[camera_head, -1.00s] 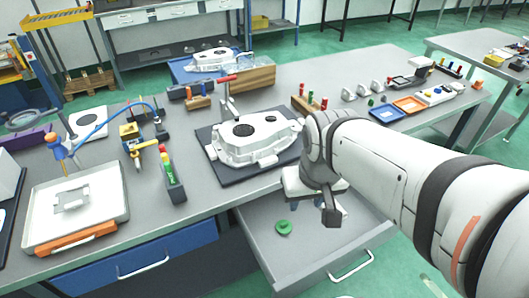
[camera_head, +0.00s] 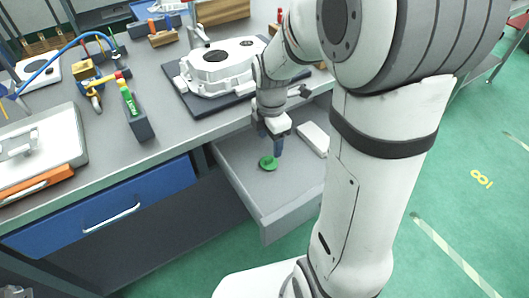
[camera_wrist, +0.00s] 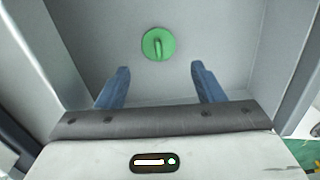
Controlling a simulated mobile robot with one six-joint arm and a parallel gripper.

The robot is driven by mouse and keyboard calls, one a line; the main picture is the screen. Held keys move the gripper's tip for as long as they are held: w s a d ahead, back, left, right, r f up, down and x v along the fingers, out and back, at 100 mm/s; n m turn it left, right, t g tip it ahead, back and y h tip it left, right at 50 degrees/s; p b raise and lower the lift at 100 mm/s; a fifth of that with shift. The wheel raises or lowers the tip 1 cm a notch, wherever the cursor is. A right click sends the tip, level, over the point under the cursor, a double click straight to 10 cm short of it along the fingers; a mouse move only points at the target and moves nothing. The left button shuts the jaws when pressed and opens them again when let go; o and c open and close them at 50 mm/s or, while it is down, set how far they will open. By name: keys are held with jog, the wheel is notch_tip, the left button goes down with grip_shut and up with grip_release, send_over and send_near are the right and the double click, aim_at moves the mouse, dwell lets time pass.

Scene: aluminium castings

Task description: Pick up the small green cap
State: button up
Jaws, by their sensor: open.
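The small green cap (camera_head: 267,162) lies on the floor of the open grey drawer (camera_head: 262,198). It is a round disc with a raised tab across its middle. In the wrist view the cap (camera_wrist: 158,44) lies beyond the fingertips, roughly centred between them sideways. My gripper (camera_head: 278,150) is over the drawer, just right of the cap in the head view. In the wrist view its two blue fingers (camera_wrist: 160,75) are apart with nothing between them. The height of the fingers above the drawer floor is hard to tell.
A white block (camera_head: 314,139) lies in the drawer right of my gripper. The drawer walls surround the cap. Above, the bench (camera_head: 165,90) carries a white casting (camera_head: 218,66) on a dark mat. A closed blue drawer (camera_head: 110,208) is at the left.

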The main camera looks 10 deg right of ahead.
aim_at(269, 158)
jog(key=shift+w+f+n, duration=0.2)
jog(key=shift+f+n, duration=0.2)
jog(key=shift+f, duration=0.55)
notch_tip(269, 158, down, 7)
jog(key=shift+r+b, duration=0.1)
jog(key=shift+b, duration=0.8)
jog(key=shift+c, duration=0.4)
jog(key=c, duration=0.7)
